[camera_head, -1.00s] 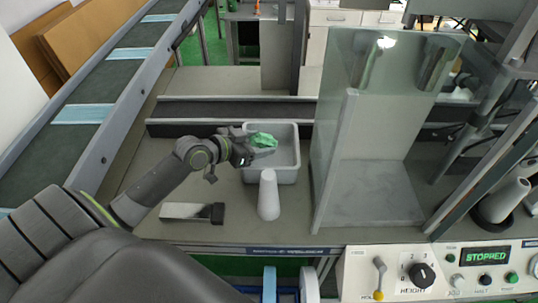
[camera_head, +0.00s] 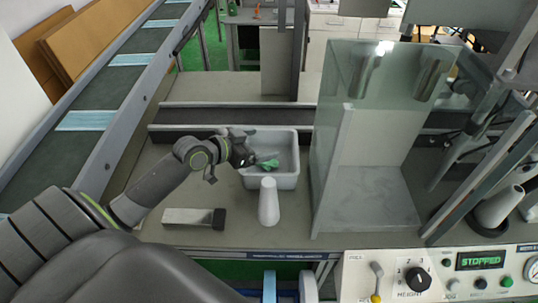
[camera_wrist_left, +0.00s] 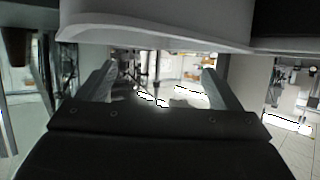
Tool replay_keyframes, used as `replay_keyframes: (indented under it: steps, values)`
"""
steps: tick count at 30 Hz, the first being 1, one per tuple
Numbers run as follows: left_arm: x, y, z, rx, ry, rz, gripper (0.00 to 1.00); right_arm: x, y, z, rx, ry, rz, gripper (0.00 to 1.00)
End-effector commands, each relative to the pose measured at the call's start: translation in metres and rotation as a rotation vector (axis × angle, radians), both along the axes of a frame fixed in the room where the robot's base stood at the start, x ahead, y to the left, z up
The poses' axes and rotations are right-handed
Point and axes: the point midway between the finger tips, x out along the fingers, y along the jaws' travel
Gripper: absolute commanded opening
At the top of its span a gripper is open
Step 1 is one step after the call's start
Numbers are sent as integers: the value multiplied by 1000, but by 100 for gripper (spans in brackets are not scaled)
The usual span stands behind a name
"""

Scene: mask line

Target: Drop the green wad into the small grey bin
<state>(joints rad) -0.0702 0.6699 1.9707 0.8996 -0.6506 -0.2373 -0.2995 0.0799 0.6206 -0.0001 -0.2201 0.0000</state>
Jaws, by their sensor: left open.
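The crumpled green wad (camera_head: 267,164) shows inside the small grey bin (camera_head: 284,182) in the head view, near its left side and low in it. My left gripper (camera_head: 254,157) is over the bin's left part, just above and left of the wad. Its two fingers stand wide apart in the left wrist view (camera_wrist_left: 158,88), with nothing between them. The wad cannot be made out in the wrist view. My right gripper is in neither view.
A white tapered bottle-like thing (camera_head: 268,203) stands just in front of the bin. A metal block with a dark end (camera_head: 193,217) lies to the left. A clear-walled enclosure (camera_head: 365,150) stands close on the right. A dark conveyor (camera_head: 215,117) runs behind.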

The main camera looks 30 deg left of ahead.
Motion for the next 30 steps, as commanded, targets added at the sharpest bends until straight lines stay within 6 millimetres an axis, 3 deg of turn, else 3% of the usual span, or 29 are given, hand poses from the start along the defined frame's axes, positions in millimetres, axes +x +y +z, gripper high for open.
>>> replay_keyframes:
  steps: [3, 15, 30]
  values:
    - [0, 0, 23, 2, -1, -1, 86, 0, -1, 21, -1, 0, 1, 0]
    - [0, 0, 72, 2, 0, 1, 86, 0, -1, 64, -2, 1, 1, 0]
    - [0, 0, 76, 1, 0, 0, 86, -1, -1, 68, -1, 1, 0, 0]
